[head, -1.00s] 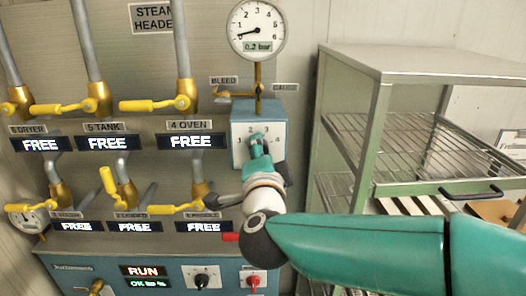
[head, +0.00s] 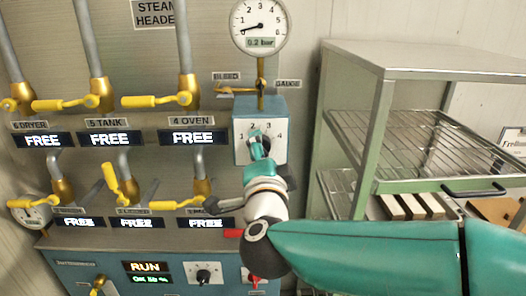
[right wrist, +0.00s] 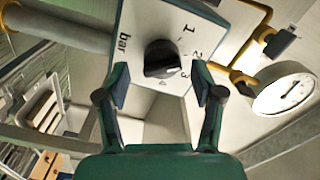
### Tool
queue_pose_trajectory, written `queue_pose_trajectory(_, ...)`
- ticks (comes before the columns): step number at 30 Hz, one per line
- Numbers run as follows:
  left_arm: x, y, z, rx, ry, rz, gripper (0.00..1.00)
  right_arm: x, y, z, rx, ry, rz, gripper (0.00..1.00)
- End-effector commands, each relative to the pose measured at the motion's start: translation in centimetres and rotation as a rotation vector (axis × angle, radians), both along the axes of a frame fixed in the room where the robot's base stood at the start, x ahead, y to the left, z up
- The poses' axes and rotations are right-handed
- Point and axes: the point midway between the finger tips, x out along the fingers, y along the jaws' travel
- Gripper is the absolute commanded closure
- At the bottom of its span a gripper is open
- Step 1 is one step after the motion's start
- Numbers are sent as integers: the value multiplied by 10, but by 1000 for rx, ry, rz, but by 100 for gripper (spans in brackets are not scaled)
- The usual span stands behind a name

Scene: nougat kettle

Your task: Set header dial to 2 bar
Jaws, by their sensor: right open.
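The header dial is a black round knob on a pale square plate (head: 242,152) marked 1 to 4, fixed to a blue box. In the right wrist view the knob (right wrist: 161,58) shows clearly on the plate with "bar" lettering; I cannot tell its exact setting. My right gripper (head: 257,147) is in front of the dial and partly hides it. In the right wrist view the gripper (right wrist: 162,88) is open, with the knob beyond and between its fingertips, not gripped. The round gauge (head: 260,27) above reads 0.2 bar. My left gripper is not in view.
A yellow bleed and gauge valve (head: 258,88) sits just above the dial box. Yellow-handled valves (head: 160,101) and FREE displays line the panel on the left. A rack (head: 400,60) with wire shelves stands to the right. A red switch (head: 254,281) is below my right arm.

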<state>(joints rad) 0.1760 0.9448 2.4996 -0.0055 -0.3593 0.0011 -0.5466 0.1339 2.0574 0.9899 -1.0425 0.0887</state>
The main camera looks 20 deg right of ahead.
Motion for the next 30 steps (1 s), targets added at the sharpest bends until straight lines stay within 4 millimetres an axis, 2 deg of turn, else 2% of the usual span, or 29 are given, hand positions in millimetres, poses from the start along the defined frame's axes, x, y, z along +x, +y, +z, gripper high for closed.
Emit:
queue_pose_trajectory(9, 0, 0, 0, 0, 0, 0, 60, -61, 19, 0, 1, -1, 7, 33)
queue_pose_trajectory(15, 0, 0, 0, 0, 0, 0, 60, -89, 26, -1, 0, 2, 5, 33)
queue_pose_trajectory(21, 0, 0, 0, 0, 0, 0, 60, -98, 28, -2, -1, 3, 1, 33)
queue_pose_trajectory(30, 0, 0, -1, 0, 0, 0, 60, -98, 28, -2, -7, 6, 2, 33)
